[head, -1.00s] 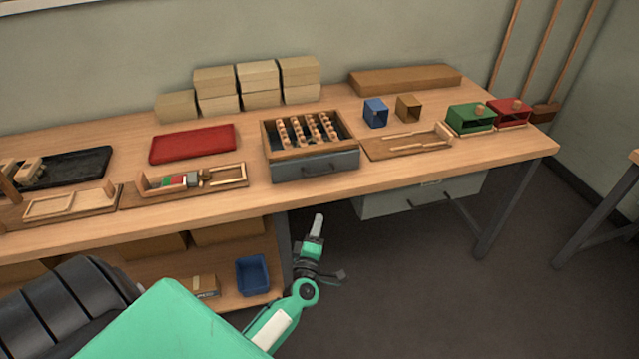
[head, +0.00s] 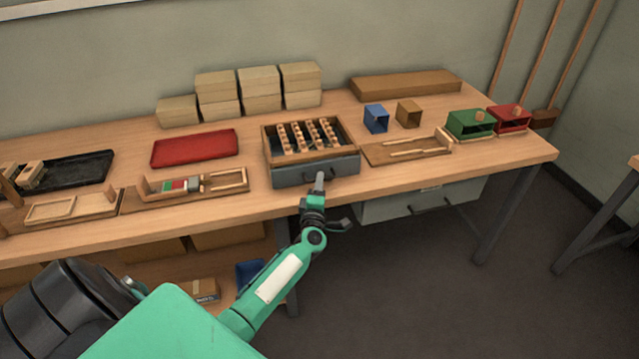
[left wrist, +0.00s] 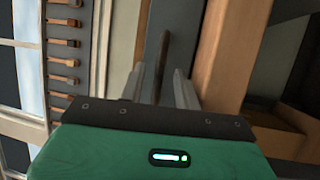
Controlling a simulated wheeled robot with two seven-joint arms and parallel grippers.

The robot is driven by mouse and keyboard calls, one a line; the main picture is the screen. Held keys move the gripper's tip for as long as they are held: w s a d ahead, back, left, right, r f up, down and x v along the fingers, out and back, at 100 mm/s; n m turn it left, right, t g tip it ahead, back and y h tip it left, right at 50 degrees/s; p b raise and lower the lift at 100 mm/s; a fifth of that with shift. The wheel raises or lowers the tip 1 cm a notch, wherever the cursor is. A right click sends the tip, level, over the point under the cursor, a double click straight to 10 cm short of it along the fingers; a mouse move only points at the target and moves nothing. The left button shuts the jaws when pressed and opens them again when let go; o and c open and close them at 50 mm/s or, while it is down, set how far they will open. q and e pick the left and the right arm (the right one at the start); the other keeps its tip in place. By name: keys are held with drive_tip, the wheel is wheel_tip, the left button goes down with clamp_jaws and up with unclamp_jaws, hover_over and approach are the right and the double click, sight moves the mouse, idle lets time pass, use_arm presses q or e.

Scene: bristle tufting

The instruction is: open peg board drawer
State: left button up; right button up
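The peg board drawer (head: 287,178) is a grey-blue drawer under a wooden-framed box with rows of pegs (head: 308,136), on the workbench. It looks shut. Its front also shows in the left wrist view (left wrist: 155,22), with a dark bar handle (left wrist: 163,50). In the head view my left gripper (head: 319,182) is in front of the drawer front and covers part of the handle. In the left wrist view the left gripper (left wrist: 159,88) is open, with its two fingers apart on either side of the handle. Contact cannot be told. My right gripper is not in view.
A wooden tray with coloured blocks (head: 142,201) lies left of the drawer, and another wooden tray (head: 375,153) lies right. The bench's front edge (head: 235,213) runs just below. A grey under-bench drawer (head: 385,210) hangs lower right. Open floor (head: 400,290) lies in front.

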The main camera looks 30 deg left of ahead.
use_arm(q)
drive_tip(key=shift+w+a+r, duration=0.1)
drive_tip(key=shift+w+a, duration=0.1)
drive_tip(key=shift+w, duration=0.15)
drive_tip(key=shift+c, duration=0.2)
clamp_jaws()
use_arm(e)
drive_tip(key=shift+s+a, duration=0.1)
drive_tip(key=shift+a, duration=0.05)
use_arm(q)
drive_tip(key=s+d+p, duration=0.3)
drive_tip(key=s+d, duration=0.5)
drive_tip(key=d, duration=0.1)
drive_tip(key=shift+d+p, duration=0.3)
drive_tip(key=shift+d, duration=0.05)
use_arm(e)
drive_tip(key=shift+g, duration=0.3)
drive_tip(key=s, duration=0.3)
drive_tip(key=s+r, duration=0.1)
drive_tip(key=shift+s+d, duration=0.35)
use_arm(q)
drive_tip(key=shift+s, duration=0.1)
drive_tip(key=shift+o, duration=0.2)
unclamp_jaws()
